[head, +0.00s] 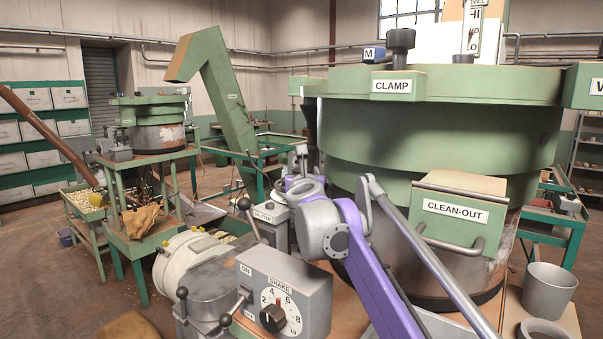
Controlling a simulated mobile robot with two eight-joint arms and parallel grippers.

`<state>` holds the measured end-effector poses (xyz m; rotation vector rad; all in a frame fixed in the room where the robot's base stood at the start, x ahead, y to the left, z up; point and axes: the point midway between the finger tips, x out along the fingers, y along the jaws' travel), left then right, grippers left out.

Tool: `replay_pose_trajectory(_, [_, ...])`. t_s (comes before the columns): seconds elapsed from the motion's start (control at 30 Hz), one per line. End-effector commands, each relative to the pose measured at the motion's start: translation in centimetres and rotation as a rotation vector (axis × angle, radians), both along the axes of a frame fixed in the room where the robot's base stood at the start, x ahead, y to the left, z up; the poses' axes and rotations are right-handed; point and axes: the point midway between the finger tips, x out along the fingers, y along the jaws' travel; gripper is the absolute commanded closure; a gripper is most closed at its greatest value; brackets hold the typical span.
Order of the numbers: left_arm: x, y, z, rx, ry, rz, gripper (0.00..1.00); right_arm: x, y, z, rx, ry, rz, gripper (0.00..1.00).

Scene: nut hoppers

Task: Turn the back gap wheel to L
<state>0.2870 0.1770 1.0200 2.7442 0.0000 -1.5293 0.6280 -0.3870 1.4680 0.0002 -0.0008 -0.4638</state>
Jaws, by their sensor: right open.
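A small blue-and-white tag marked M (374,54) shows at the top of the big green hopper machine (440,140), beside a black knob (400,40) above the CLAMP label. I cannot pick out a gap wheel for certain, and no L mark is readable. My right arm comes in from the bottom, purple and grey, in front of the machine. My right gripper (301,155) is beyond its wrist, left of the machine's drum, small and partly hidden by the wrist. It is open, holds nothing visible and is well below and left of the M tag. My left gripper is not in view.
A grey SHAKE dial box (285,293) with ball-ended levers stands at the front. A CLEAN-OUT door (455,212) with a bar handle juts from the drum. A grey bucket (550,290) is at the right.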

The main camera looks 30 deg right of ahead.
Motion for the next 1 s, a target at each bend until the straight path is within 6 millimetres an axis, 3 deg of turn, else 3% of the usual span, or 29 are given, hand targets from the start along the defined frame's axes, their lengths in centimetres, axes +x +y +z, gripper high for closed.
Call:
replay_pose_trajectory(0.17, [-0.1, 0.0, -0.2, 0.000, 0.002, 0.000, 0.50, -0.9, 0.5, -0.1, 0.000, 0.001, 0.000, 0.17])
replay_pose_trajectory(0.63, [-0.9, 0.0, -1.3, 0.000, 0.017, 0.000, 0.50, -8.2, 4.2, -0.1, 0.000, 0.001, 0.002, 0.17])
replay_pose_trajectory(1.0, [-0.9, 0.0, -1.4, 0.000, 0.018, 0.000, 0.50, -9.6, 4.8, 0.0, 0.000, 0.000, 0.000, 0.17])
